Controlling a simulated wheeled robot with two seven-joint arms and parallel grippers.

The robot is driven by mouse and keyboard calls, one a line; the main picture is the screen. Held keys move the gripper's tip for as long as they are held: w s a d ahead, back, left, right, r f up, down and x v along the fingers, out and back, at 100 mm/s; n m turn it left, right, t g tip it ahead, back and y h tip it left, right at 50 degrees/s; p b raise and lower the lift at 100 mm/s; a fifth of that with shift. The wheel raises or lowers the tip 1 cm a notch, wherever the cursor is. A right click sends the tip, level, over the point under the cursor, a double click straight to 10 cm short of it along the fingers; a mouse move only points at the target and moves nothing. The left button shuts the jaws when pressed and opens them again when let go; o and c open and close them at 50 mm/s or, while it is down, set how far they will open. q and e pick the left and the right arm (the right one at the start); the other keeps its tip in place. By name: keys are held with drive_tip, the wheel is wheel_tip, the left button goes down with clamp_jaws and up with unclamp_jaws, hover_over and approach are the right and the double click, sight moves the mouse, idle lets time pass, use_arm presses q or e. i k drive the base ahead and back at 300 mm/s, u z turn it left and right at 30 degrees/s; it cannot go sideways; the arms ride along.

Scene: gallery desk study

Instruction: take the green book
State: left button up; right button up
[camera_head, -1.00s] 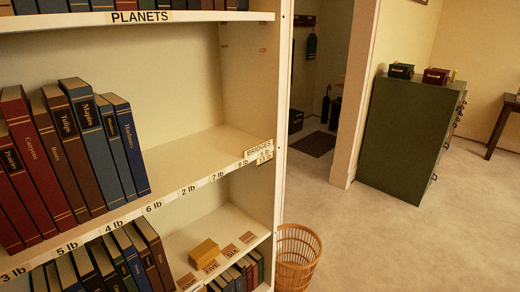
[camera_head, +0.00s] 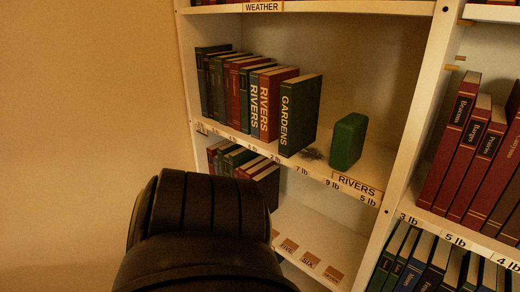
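A dark green book with "GARDENS" on its spine (camera_head: 300,115) stands upright at the right end of the book row on the middle shelf. To its right, apart from it, a plain brighter green block with rounded edges (camera_head: 348,141) stands on the same shelf. I cannot tell whether this block is a book. Smaller green books show in the shelf below, partly hidden. Neither of my grippers is in view.
The middle shelf's edge carries labels, with a "RIVERS" label (camera_head: 357,187) near its right end. A white upright panel (camera_head: 425,95) separates this bay from the right one, which holds red books (camera_head: 466,140). A large dark ribbed shape hides the lower left.

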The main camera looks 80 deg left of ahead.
sight(300, 96)
drive_tip(key=k, duration=0.5)
drive_tip(key=u, duration=2.65)
drive_tip(key=i, duration=0.6)
drive_tip(key=u, duration=0.2)
